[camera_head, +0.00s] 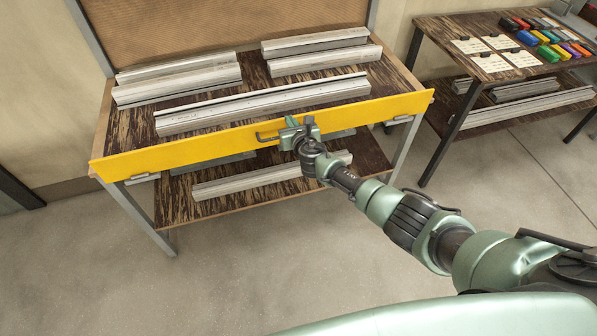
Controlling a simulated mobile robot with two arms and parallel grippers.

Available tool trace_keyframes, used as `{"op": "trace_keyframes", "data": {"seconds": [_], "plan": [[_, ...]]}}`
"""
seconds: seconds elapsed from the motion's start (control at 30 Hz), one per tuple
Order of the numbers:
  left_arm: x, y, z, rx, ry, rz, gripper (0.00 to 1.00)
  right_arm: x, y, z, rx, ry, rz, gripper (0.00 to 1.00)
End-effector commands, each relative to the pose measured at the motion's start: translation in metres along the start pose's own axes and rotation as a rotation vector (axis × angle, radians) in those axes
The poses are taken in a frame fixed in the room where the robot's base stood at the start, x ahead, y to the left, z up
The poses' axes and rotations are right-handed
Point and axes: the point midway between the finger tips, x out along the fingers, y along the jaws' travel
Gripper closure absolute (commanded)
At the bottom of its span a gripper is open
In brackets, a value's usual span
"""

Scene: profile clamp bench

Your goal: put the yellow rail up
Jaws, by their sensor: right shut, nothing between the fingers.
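The yellow rail (195,149) runs along the whole front of the wooden bench (102,137), its broad face towards me. It hides the front edge of the bench top. A dark handle (264,138) sits near the middle of the rail. My right gripper (291,131) is shut and empty, in front of the rail at the handle's right end. I cannot tell whether it touches the handle or the rail. My left gripper is not in view.
Several silver profiles (262,104) lie on the bench top behind the rail. Another profile (245,181) lies on the lower shelf. A second table (441,50) at the right holds cards and coloured items (549,54). The floor in front is clear.

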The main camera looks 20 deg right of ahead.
Motion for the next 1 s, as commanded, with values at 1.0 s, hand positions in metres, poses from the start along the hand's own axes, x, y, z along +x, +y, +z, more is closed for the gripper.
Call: {"op": "trace_keyframes", "data": {"seconds": [1.0], "plan": [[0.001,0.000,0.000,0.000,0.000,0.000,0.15,0.008,-0.001,0.012,0.002,-0.009,-0.001,1.00]]}}
